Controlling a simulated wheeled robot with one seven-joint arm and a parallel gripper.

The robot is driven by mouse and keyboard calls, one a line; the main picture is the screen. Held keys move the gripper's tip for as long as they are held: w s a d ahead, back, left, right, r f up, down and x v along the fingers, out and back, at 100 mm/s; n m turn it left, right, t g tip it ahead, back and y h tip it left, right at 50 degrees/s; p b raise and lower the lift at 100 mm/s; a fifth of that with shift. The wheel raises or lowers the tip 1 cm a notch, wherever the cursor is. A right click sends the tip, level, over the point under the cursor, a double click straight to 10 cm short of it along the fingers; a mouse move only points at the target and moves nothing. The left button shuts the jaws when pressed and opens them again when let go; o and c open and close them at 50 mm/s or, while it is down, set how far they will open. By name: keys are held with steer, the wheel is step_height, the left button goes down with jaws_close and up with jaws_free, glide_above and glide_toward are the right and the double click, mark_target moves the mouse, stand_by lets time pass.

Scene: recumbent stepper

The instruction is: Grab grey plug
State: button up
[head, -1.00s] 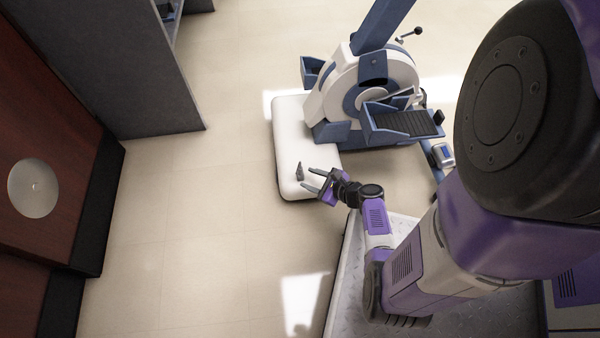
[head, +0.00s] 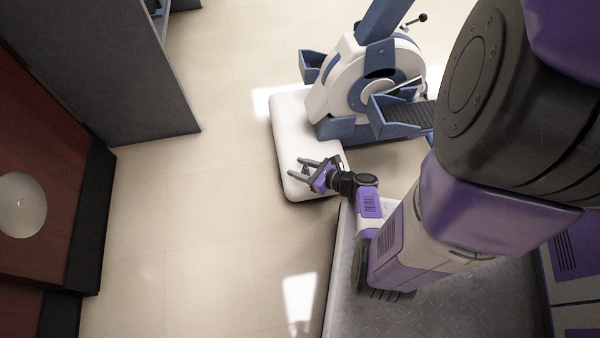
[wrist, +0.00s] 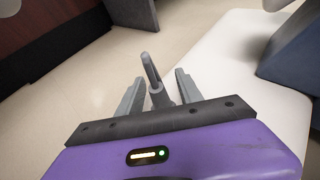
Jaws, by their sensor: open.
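The grey plug (wrist: 151,70) shows in the wrist view as a slim grey piece rising between my two fingers, with a gap visible on each side. In the head view it is hard to tell apart from my fingers. My gripper (head: 293,166) is open over the near end of the white padded platform (head: 289,120), fingers pointing left. The gripper's two grey fingers also show in the wrist view (wrist: 159,78), on either side of the plug. The lower part of the plug is partly hidden by my gripper's body.
A white and blue exercise machine (head: 360,90) stands at the far end of the platform, right of my gripper. A dark grey cabinet (head: 110,70) and a red-brown panel (head: 50,160) stand at left. The beige floor (head: 200,220) between is clear.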

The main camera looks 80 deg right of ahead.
jaws_close()
steer(key=shift+r, duration=0.2)
